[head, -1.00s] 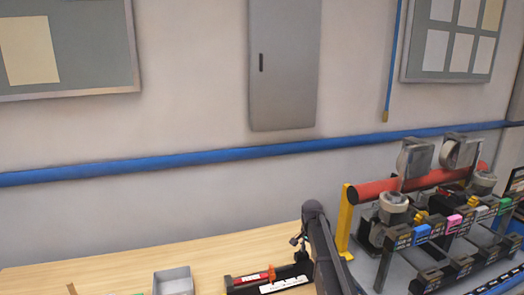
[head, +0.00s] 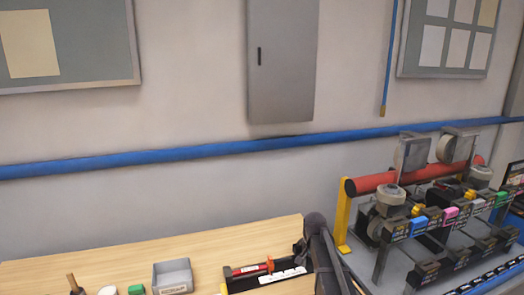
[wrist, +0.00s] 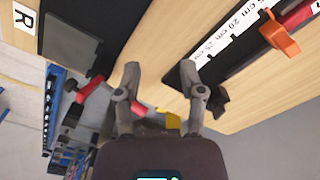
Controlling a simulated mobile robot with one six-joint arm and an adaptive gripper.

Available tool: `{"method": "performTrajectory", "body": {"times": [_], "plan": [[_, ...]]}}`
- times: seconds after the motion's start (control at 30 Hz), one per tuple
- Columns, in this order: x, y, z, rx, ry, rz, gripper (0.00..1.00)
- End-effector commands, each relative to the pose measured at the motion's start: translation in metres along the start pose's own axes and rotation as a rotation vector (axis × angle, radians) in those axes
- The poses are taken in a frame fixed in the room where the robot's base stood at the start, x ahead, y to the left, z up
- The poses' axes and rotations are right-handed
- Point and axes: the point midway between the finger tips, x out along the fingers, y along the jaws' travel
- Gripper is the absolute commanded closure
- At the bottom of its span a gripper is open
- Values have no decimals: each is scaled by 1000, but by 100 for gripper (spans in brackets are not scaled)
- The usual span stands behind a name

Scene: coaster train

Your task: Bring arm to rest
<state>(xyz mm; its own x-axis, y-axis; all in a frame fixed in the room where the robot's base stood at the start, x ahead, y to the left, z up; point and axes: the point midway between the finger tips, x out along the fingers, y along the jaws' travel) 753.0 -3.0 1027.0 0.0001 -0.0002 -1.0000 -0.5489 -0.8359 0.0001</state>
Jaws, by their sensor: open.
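My arm (head: 328,262) rises at the bottom of the head view, right of the middle, in front of the wooden table's right end. My gripper (wrist: 160,78) shows in the wrist view with its two fingers apart and nothing between them. Wooden table surface shows beyond the fingertips. In the head view the fingers are hidden.
The wooden table (head: 215,247) holds a grey bin (head: 173,277), a black tray with a white ruler (head: 283,276) and a red tool, and small items at left. At right stands a machine with a red roller (head: 400,181) and yellow post (head: 343,215).

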Motion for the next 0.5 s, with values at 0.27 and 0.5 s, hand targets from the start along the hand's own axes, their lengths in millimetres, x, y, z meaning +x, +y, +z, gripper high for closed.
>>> {"method": "performTrajectory", "body": {"times": [0.27, 0.5], "plan": [[39, 56, 86, -237, 0, 1, 49], [67, 101, 157, -475, 0, 1, 49]]}}
